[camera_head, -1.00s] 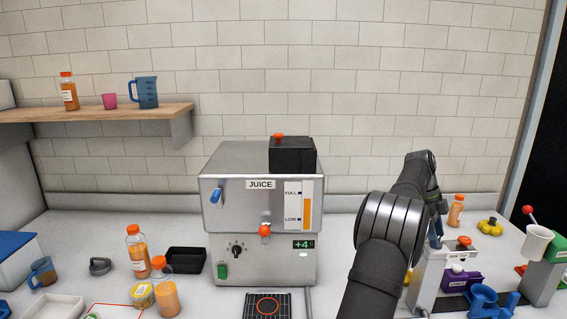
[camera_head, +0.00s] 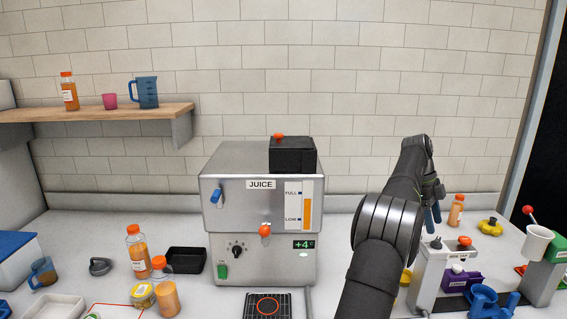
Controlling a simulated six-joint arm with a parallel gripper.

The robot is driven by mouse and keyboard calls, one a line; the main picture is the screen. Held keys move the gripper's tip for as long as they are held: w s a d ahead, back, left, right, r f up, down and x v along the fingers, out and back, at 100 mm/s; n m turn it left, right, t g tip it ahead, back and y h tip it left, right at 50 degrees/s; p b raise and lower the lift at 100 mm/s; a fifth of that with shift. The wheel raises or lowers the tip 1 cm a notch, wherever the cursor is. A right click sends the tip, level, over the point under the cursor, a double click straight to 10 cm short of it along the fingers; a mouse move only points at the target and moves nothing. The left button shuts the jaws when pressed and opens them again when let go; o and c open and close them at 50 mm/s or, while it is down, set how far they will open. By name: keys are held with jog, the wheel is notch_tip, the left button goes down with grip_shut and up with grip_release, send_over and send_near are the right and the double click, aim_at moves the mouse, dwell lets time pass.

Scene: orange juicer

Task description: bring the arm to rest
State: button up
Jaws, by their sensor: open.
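My arm rises from the bottom, right of the juice machine (camera_head: 228,245), and bends at a dark joint. My gripper (camera_head: 432,217) hangs at the far end of the arm, pointing down, with two bluish fingers partly seen. It is open, and nothing shows between the fingers. It is above and behind the grey stand with a red-orange button, apart from the juice machine.
A grey stand (camera_head: 428,275), a blue device (camera_head: 484,301) and a green press (camera_head: 541,277) crowd the right. An orange bottle (camera_head: 456,211) stands near my gripper. Bottles, a black tray (camera_head: 186,260) and a mug (camera_head: 43,271) fill the left. A wooden shelf (camera_head: 90,116) is high left.

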aim_at(437, 239)
jog(key=x, duration=0.4)
jog(key=shift+s+f, duration=0.15)
jog(key=n+t, duration=0.1)
jog(key=n, duration=0.3)
jog(key=shift+s+h, duration=0.1)
jog(key=shift+h, duration=0.3)
jog(key=n+t, duration=0.1)
jog(key=n, duration=0.2)
jog(key=n+t, duration=0.1)
jog(key=n, duration=0.1)
jog(key=shift+s+n, duration=0.25)
jog(key=shift+n, duration=0.15)
jog(key=n+t, duration=0.1)
jog(key=n, duration=0.3)
jog(key=shift+s+t, duration=0.15)
jog(key=shift+t, duration=0.25)
jog(key=n+t, duration=0.1)
jog(key=n, duration=0.2)
jog(key=shift+n+y, duration=0.3)
jog(key=shift+s+r+t, duration=0.1)
jog(key=shift+r+t, duration=0.2)
jog(key=shift+r, duration=0.05)
jog(key=shift+v, duration=2.25)
